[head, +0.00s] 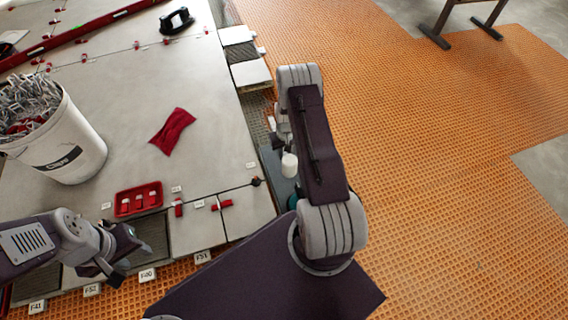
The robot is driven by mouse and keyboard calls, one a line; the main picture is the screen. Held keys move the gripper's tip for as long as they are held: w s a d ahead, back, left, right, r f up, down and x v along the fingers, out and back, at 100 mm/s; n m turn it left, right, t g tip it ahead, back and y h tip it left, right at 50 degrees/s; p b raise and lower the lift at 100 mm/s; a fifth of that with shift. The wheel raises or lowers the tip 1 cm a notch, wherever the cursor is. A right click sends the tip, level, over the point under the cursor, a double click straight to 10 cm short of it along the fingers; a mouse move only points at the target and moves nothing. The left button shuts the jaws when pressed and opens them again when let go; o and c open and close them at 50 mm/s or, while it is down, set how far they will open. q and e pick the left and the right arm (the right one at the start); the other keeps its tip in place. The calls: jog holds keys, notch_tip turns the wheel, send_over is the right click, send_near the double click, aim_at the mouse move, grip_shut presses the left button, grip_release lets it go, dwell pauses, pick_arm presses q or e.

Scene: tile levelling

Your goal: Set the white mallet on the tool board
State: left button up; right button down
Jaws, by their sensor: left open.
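The white mallet shows as a white cylindrical head (289,165) beside my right forearm, with a bit of teal below it that may be its handle. It is over or on a dark blue-grey board (270,160), which looks like the tool board; I cannot tell whether they touch. My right gripper (279,142) is mostly hidden behind my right arm, just above the mallet head in the picture. Whether it grips the mallet cannot be seen. My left gripper (129,262) is open and empty at the lower left, near the tiles' front edge, apart from the mallet.
A white bucket (72,160) full of clips stands on the grey tiles at left. A black suction handle (177,20) is at the back.

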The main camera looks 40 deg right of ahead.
jog(key=shift+w+a+f, duration=0.1)
jog(key=shift+w+f, duration=0.05)
jog(key=shift+w, duration=0.2)
notch_tip(320, 180, down, 4)
jog(key=b, duration=0.4)
jog(key=shift+f, duration=0.25)
jog(key=shift+r, duration=0.3)
jog(key=shift+f, duration=0.2)
jog(key=c, duration=1.3)
grip_release()
jog(key=shift+o, duration=0.2)
